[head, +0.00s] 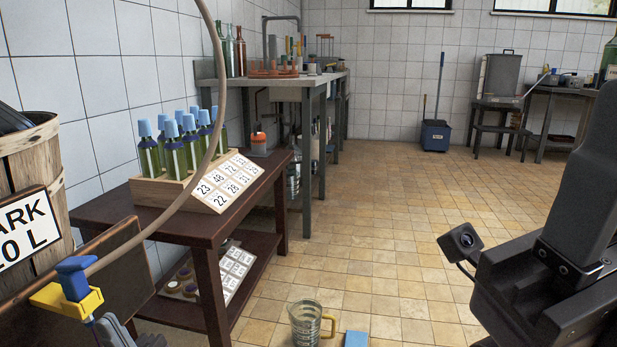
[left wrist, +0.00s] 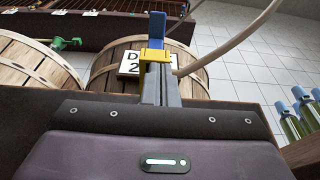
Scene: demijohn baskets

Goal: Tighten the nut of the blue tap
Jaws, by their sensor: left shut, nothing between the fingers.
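The blue tap (head: 75,277) with its yellow nut (head: 66,299) is at the lower left of the head view, in front of the wooden basket (head: 32,160) with the black-lettered sign (head: 22,232). In the left wrist view the blue tap (left wrist: 156,28) stands upright above the yellow nut (left wrist: 153,56). My left gripper (head: 108,328) is shut and empty; its grey fingers (left wrist: 160,80) end right at the nut in the picture. I cannot tell whether they touch it. The part of the tap behind the nut is hidden. My right gripper's fingers are not visible.
A beige hose (head: 236,88) arches up beside the tap. A second basket (left wrist: 32,65) with a green tap (left wrist: 68,43) stands left. A dark table (head: 207,232) holds a crate (head: 152,191) of green bottles. A glass jug (head: 305,322) is at the bottom; the middle floor is clear.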

